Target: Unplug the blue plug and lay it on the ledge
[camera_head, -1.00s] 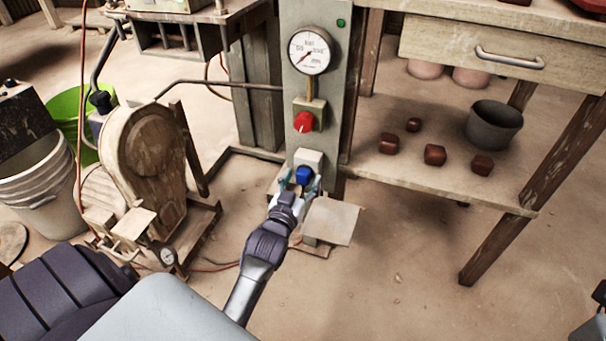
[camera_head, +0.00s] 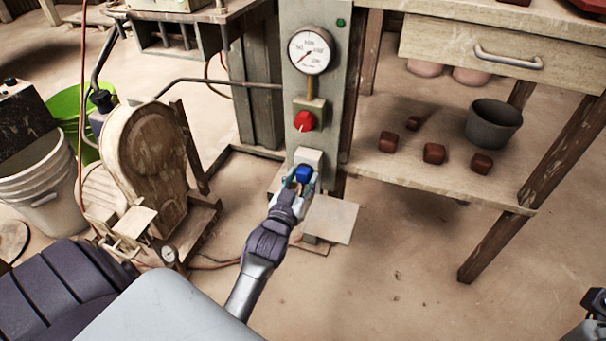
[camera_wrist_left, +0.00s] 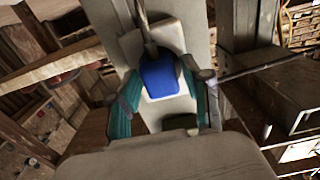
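The blue plug (camera_head: 304,173) sits in the pale socket box (camera_head: 309,157) low on the grey column. In the left wrist view the blue plug (camera_wrist_left: 160,78) shows against the box, with a cord running up the picture. My left gripper (camera_head: 302,182) is at the plug, with one finger on each side of it. In the left wrist view the teal fingers of my left gripper (camera_wrist_left: 163,100) stand apart, with gaps visible beside the plug. The ledge, a flat grey plate (camera_head: 332,219), is bare, below and right of the plug.
A red knob (camera_head: 304,121) and a gauge (camera_head: 311,51) are above the socket. A shelf (camera_head: 400,168) with several reddish blocks and a dark pot (camera_head: 493,123) is on the right. A wooden-wheeled machine (camera_head: 150,165) stands left. Open floor lies in front.

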